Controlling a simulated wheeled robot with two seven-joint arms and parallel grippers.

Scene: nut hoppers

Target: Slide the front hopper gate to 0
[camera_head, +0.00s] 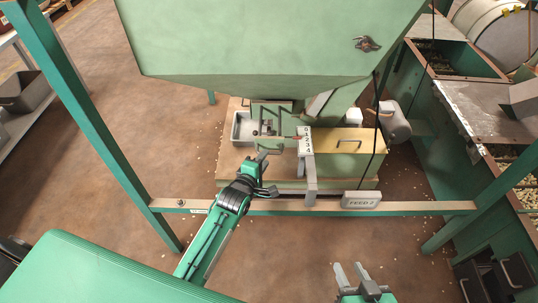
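The green front hopper (270,40) fills the top middle, its tapered bottom above a bench. My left gripper (266,172) is just below and left of the scale, close to that piece. Whether it touches or grips it is unclear. My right gripper (351,273) is low in the view, fingers apart and empty, away from the hopper.
A grey tray (243,128) and a yellowish box (350,145) sit under the hopper. Green posts (95,130) flank it. Green bins (450,120) stand at right.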

